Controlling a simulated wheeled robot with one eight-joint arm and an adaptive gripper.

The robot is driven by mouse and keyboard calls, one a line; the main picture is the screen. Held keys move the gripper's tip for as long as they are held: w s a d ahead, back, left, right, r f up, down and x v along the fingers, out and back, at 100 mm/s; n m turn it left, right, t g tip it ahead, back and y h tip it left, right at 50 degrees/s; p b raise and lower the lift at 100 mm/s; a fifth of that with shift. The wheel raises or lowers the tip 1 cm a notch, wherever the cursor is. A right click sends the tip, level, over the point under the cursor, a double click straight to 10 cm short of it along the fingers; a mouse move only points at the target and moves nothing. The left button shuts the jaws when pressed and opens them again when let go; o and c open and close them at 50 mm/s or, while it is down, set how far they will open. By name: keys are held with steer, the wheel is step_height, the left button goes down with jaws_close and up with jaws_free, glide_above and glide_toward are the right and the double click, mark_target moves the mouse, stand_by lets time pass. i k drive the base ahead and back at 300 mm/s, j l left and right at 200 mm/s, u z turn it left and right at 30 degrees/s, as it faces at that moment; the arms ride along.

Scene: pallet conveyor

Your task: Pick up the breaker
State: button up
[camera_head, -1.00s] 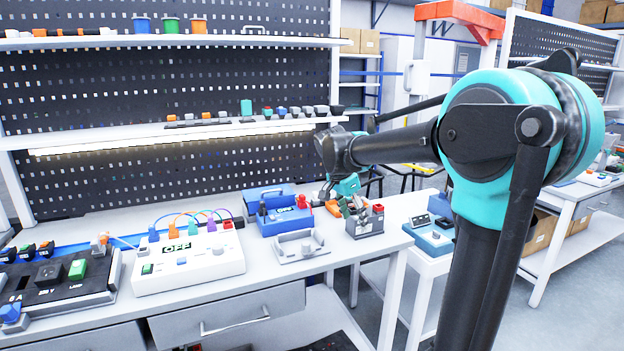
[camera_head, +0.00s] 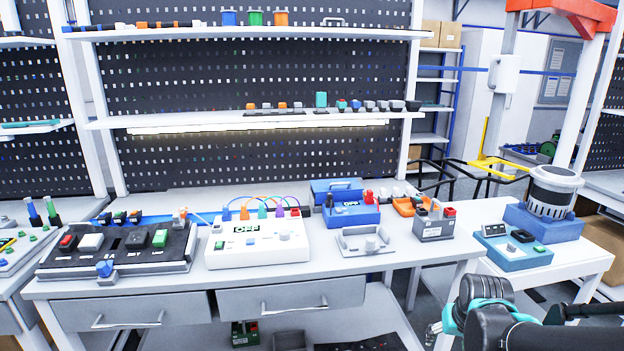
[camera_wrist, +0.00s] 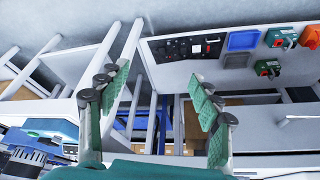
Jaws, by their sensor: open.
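No part is clearly marked as the breaker, and I cannot tell for sure which one it is. A small grey box with red and green parts on top (camera_head: 434,223) stands at the right end of the main bench. A small dark unit with green and red parts (camera_head: 245,333) sits on the shelf below the drawers. My gripper (camera_wrist: 160,98) is open and empty, its two green-padded fingers wide apart. In the head view my arm is at the lower right, in front of the benches and apart from these parts. The fingertips are hard to make out there.
The main bench (camera_head: 130,289) holds a black switch panel (camera_head: 120,246), a white OFF box (camera_head: 258,243) and a blue box (camera_head: 352,214). A side table (camera_head: 585,262) carries a blue device (camera_head: 512,252). In the wrist view a blue tray (camera_wrist: 243,40) lies on a white surface.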

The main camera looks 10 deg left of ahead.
mark_target(135, 220)
steer(key=u, duration=1.85)
steer(key=i+j+z, duration=0.1)
steer(key=j, duration=0.25)
steer(key=i+j, duration=0.15)
steer(key=j, duration=0.2)
steer(key=i+j+z, duration=0.15)
steer(key=j, duration=0.2)
steer(key=k, duration=0.05)
